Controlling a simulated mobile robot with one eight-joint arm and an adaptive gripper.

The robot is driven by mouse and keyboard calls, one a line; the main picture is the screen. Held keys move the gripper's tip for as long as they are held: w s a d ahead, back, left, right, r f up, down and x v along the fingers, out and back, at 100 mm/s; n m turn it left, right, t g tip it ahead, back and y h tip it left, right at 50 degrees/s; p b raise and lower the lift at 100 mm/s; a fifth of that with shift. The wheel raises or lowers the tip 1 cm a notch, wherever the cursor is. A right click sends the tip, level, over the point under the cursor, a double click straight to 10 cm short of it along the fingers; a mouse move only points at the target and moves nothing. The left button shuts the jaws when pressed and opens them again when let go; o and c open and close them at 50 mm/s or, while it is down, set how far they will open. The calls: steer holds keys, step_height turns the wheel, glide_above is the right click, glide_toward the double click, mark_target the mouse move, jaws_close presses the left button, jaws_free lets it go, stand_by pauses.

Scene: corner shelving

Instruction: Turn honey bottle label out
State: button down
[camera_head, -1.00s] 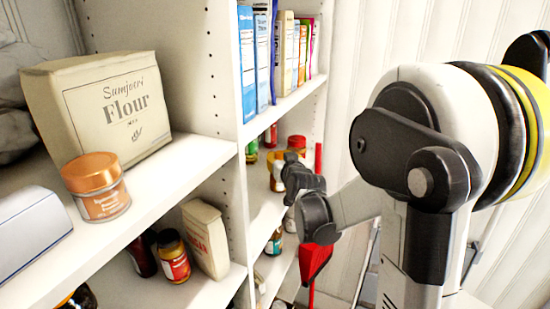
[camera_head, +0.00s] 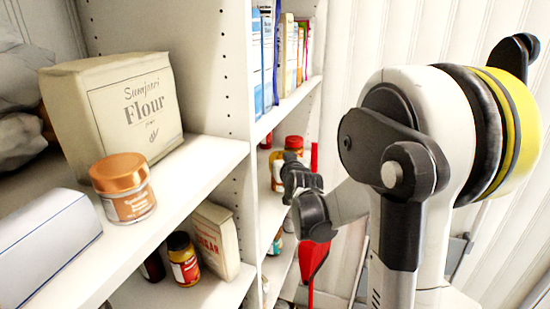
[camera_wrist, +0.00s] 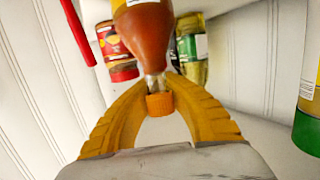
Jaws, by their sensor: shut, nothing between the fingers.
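The honey bottle, amber with an orange cap (camera_wrist: 147,36), shows upside down at the top middle of the wrist view. Its cap and narrow neck appear between the curved yellow fingers of my gripper (camera_wrist: 158,84). The fingertips are close together at the neck; I cannot tell whether they touch it. The gripper is shut with nothing held. Little of the bottle's label shows, at the top edge. In the head view my gripper (camera_head: 298,178) is at the lower shelf's opening, and the bottle there cannot be clearly made out.
A red-lidded jar (camera_wrist: 117,50) and a green-yellow jar (camera_wrist: 193,50) stand beside the bottle. A green-capped container (camera_wrist: 308,110) is at the right edge. A red dustpan (camera_head: 313,257) hangs near my arm. Flour (camera_head: 125,105) and a copper-lidded jar (camera_head: 124,188) stand on the left shelf.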

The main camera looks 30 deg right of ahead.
stand_by(0.3)
steer(key=c, duration=2.2)
jaws_free()
steer(key=o, duration=0.4)
steer(key=shift+o, duration=0.2)
steer(key=shift+s, duration=0.1)
